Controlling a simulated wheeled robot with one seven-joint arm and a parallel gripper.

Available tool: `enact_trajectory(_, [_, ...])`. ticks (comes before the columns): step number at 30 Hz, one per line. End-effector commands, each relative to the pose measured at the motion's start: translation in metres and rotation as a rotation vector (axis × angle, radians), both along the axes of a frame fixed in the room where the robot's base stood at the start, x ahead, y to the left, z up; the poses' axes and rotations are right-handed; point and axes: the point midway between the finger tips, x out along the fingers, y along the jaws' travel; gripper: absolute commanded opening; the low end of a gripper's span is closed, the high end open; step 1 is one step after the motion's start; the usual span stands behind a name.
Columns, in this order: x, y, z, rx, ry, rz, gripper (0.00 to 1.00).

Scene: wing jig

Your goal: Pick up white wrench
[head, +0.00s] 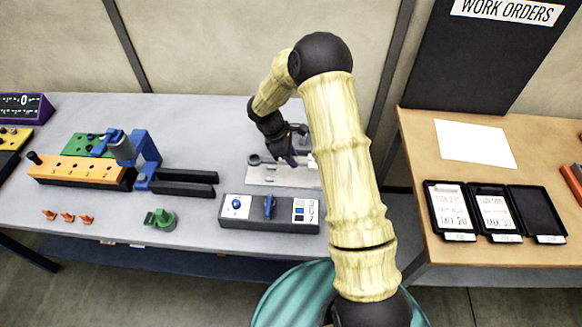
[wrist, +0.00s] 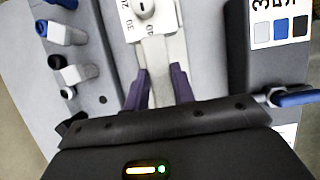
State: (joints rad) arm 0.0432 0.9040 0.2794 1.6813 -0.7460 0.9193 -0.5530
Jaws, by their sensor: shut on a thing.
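My gripper (head: 291,160) is low over the pale plate on the grey bench, partly hidden behind my arm in the head view. In the wrist view its purple fingers (wrist: 160,88) are shut on a pale, narrow bar, which I take to be the white wrench (wrist: 158,62). The bar runs up the picture to a white piece with a round knob and printed numbers. The wrench is hard to make out in the head view. I cannot tell whether it is clear of the plate.
The pale plate (head: 262,176) has a grey tool end at its left. A dark box with blue controls (head: 268,213) stands in front. A blue clamp and orange block (head: 80,170) are at left. A wooden desk with black trays (head: 490,212) is at right.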

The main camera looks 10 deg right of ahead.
Motion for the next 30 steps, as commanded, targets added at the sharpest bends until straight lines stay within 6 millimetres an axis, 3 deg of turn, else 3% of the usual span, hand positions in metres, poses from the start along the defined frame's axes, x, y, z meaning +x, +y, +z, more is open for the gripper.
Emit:
enact_trajectory(3, [0.001,0.0,0.02,0.0,-0.005,-0.001,0.0])
enact_trajectory(9, [0.0,0.0,0.036,0.0,0.0,-0.001,0.0])
enact_trajectory(30, [0.0,0.0,0.037,0.0,0.0,-0.001,0.0])
